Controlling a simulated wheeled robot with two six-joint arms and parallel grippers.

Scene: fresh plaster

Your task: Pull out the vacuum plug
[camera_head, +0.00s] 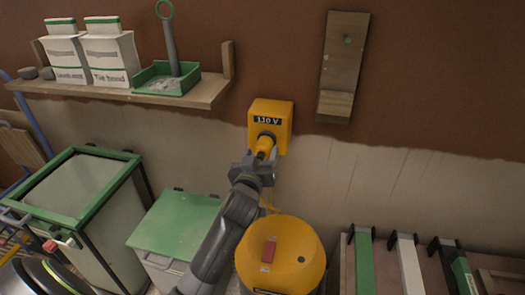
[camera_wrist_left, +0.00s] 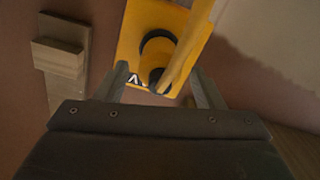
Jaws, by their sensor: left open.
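A yellow socket box (camera_head: 284,112) with a dark label is fixed to the wall in the middle of the head view. The yellow vacuum plug (camera_head: 265,146) sits at the dark round opening of the box. In the left wrist view the plug (camera_wrist_left: 158,50) shows between the fingertips, with its cable passing in front of the box. My left gripper (camera_head: 255,163) is open just in front of the plug, and its fingers (camera_wrist_left: 162,80) lie on either side of it in the picture. I cannot tell whether they touch it. My right gripper is not in view.
The yellow vacuum (camera_head: 302,245) stands below the socket. A wooden board (camera_head: 343,65) hangs at right. A shelf (camera_head: 205,92) with boxes and a green tray is at upper left. A green-lidded bin (camera_head: 178,225) and a green-framed tank (camera_head: 120,178) stand at left.

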